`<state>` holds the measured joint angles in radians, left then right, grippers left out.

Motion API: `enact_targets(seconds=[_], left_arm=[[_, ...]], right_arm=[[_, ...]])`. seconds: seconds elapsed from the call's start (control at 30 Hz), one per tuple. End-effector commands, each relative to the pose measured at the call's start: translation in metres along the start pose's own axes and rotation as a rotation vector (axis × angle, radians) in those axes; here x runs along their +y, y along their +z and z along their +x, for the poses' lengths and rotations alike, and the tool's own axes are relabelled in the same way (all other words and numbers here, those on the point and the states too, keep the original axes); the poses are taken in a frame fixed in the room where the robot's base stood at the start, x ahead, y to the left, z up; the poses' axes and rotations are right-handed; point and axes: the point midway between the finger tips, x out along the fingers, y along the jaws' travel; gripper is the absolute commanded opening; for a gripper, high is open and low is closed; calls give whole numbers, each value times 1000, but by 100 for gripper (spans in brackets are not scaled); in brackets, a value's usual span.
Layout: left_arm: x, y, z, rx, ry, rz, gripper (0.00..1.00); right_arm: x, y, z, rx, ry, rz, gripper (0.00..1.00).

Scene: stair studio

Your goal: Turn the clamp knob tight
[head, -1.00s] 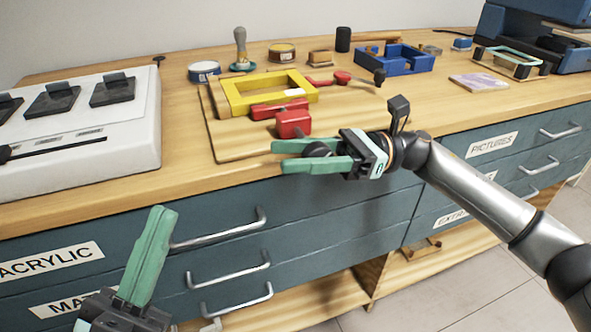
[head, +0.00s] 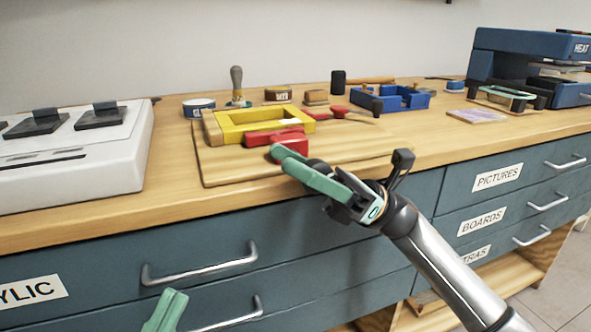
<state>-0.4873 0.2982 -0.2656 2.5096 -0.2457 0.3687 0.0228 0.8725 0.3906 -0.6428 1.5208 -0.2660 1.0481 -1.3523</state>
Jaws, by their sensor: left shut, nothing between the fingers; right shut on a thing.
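The clamp is red, with a bar (head: 275,137) lying along the near side of a yellow frame (head: 235,125) and a block at the board's front edge. Its dark round knob (head: 319,165) shows only in part behind my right gripper's green fingers. My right gripper (head: 298,170) is tilted and shut on the knob, in front of the bench edge. The fingers cover part of the red block. My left gripper (head: 168,308) is shut and empty, low in front of the drawers, with only its green fingertips in view.
The frame and clamp sit on a wooden board (head: 225,172) on the bench. A white machine (head: 75,155) stands at left. Behind are tins and a wooden-handled tool (head: 237,85). A blue tray (head: 405,99) and a blue heat press (head: 520,60) are at right. Drawer handles (head: 200,264) project below.

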Motion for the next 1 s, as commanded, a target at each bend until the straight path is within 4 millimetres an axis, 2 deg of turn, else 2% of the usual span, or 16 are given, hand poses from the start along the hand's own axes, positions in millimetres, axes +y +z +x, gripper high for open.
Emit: enact_targets(seconds=[0.03,0.23,0.27,0.4,0.77,0.87,1.0], left_arm=[[0,0,0,-1,0,0,0],[0,0,-1,-1,0,-1,0],[0,0,-1,-1,0,-1,0],[0,0,-1,-1,0,0,0],[0,0,-1,-2,6,2,0],[-1,-1,0,-2,5,2,0],[-2,-4,3,-1,4,-1,0]], right_arm=[[6,-4,0,7,24,6,0],[6,-4,0,8,24,5,0],[6,-4,0,8,24,5,45],[6,-3,1,7,22,4,60],[4,-1,0,4,17,1,60],[3,-1,-7,4,15,0,60],[3,0,-30,4,11,1,60]])
